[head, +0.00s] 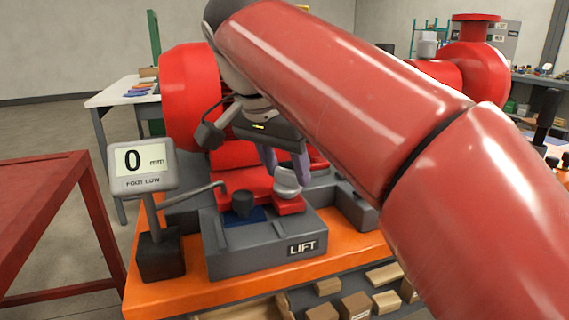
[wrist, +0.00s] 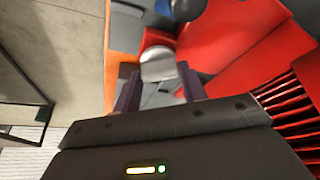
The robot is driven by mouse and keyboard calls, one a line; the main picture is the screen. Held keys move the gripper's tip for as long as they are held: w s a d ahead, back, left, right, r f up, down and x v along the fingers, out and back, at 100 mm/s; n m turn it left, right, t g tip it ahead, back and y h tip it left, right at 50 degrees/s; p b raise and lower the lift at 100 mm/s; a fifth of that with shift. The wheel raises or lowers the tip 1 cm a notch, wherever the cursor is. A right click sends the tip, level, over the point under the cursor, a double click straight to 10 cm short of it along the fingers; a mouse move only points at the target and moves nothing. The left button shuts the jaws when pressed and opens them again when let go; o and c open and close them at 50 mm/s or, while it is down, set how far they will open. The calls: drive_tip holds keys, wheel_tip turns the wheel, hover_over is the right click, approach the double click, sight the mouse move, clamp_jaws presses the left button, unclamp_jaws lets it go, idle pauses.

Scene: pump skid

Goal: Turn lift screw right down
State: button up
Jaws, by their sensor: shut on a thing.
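The lift screw's pale grey round head (head: 288,183) stands at the back of a grey block (head: 262,256) labelled LIFT, beside the red pump foot. My gripper (head: 285,163) comes down on it from above, its purple-grey fingers shut on it. In the wrist view the head (wrist: 158,66) shows between the two fingertips (wrist: 160,82). The fingers and my arm hide part of the head, and its threads cannot be seen. A display (head: 143,166) on the left reads 0 mm, with FOOT LOW below the number.
A dark knob (head: 243,203) stands on the block left of the screw. A bent grey rod (head: 190,192) runs from the display's stand to the foot. The orange skid top (head: 200,290) has wooden blocks on a shelf below. A red table (head: 50,220) is at left.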

drive_tip(key=n+y, duration=0.1)
drive_tip(key=n, duration=0.1)
drive_tip(key=n+t+y, duration=0.1)
drive_tip(key=n, duration=0.2)
drive_tip(key=shift+d+n, duration=0.2)
drive_tip(key=shift+n, duration=0.1)
drive_tip(key=n+y, duration=0.2)
drive_tip(key=n, duration=0.3)
drive_tip(key=shift+d+n, duration=0.1)
drive_tip(key=shift+n, duration=0.2)
drive_tip(key=o, duration=1)
drive_tip(key=v, duration=0.7)
drive_tip(key=shift+s+d+r, duration=0.1)
drive_tip(key=shift+r, duration=0.3)
